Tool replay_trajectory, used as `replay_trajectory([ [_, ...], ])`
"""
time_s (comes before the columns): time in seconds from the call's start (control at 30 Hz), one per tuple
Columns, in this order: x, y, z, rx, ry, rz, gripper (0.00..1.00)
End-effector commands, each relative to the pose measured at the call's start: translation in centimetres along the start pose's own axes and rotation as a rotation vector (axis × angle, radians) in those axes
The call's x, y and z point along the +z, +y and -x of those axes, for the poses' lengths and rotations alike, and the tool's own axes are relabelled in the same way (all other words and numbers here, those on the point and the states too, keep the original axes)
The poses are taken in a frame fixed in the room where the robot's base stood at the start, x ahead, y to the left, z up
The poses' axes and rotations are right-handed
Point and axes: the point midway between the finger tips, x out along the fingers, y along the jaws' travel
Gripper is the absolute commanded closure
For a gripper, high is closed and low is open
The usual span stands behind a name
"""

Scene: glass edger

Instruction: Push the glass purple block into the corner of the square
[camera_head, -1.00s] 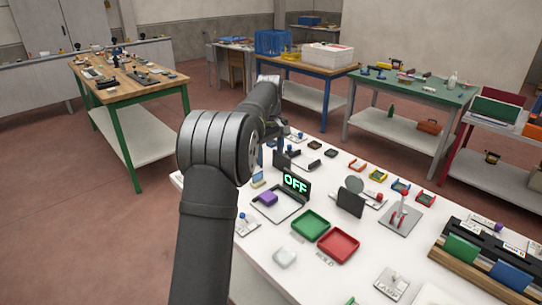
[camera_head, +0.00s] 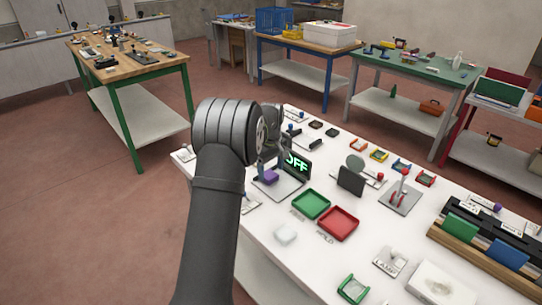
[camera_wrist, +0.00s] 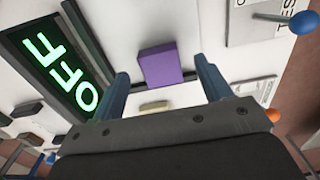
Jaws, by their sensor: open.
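The purple block (camera_head: 270,176) sits on a pale square plate (camera_head: 287,189) in front of the black OFF display (camera_head: 297,163). My gripper (camera_head: 271,160) is over the plate, close to the block, and partly overlaps the display in the head view. In the wrist view the purple block (camera_wrist: 160,67) shows between the two blue-grey fingers (camera_wrist: 161,78), which are apart. Whether a finger touches the block cannot be told. The lit OFF display (camera_wrist: 52,62) is left of the fingers there. The square's corners are not clear in either view.
A green tray (camera_head: 311,204) and a red tray (camera_head: 338,223) lie to the right of the plate. A dark upright panel (camera_head: 351,181) stands further right. A blue-knobbed lever (camera_wrist: 303,22) shows at the wrist view's upper right.

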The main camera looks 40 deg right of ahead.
Motion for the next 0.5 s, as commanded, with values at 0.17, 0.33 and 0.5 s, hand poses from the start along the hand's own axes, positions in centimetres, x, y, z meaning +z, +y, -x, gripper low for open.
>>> replay_trajectory([
  [0.17,0.0,0.0,-1.9,-0.001,-0.001,0.0,0.29],
  [0.33,0.0,0.0,-2.4,0.001,0.001,0.0,0.29],
  [0.5,0.0,0.0,-2.4,0.001,0.001,0.0,0.29],
])
